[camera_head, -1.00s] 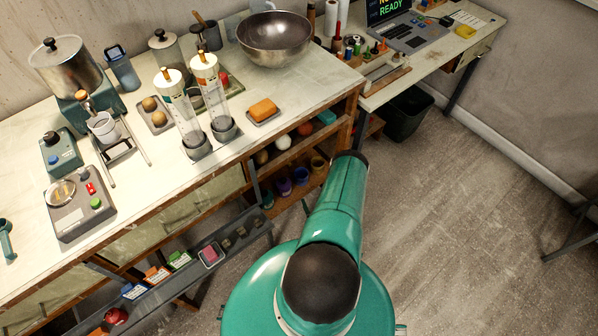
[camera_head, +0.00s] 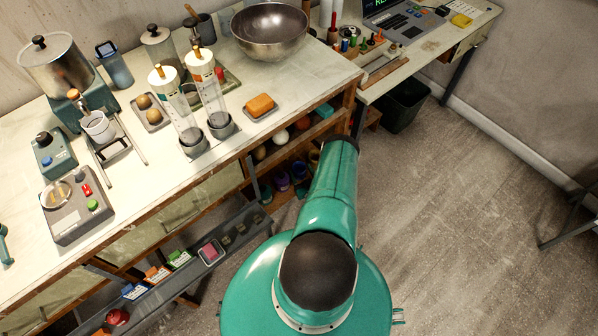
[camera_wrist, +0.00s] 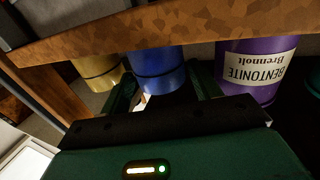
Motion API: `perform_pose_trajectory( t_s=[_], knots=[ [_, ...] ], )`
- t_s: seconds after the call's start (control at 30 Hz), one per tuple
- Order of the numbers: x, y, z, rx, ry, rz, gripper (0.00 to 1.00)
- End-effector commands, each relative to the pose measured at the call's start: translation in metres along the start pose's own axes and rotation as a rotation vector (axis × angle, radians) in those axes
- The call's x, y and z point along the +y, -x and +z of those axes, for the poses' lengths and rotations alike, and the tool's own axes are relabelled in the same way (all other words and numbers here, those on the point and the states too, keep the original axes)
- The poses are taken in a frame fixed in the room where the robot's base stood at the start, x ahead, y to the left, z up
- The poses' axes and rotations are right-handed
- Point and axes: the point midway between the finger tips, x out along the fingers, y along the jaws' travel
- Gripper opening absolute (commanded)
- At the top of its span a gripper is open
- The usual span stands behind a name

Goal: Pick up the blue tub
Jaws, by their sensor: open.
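The blue tub (camera_wrist: 157,68) stands on the low shelf under the bench, near the middle of the wrist view, which looks upside down. My gripper (camera_wrist: 163,90) is open, with one dark green finger to each side of the tub's near part. I cannot tell whether either finger touches it. In the head view the blue tub (camera_head: 299,169) shows small on the shelf beside my arm, and my gripper is hidden there.
A purple tub labelled BENTONITE (camera_wrist: 256,68) stands close on one side and a yellow tub (camera_wrist: 98,70) on the other. A brown shelf board (camera_wrist: 200,22) runs close by the tubs. The bench top (camera_head: 300,95) is above; the floor (camera_head: 440,220) at right is clear.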

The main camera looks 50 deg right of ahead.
Motion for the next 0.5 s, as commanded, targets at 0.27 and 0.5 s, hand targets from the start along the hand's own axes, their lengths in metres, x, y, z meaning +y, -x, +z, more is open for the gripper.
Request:
perform_pose_trajectory(
  t_s=[0.27,0.5],
  knots=[
    [-0.001,-0.037,-0.001,0.002,-0.001,0.000,0.63],
    [-0.001,-0.037,-0.001,0.001,-0.001,0.000,0.59]
  ],
)
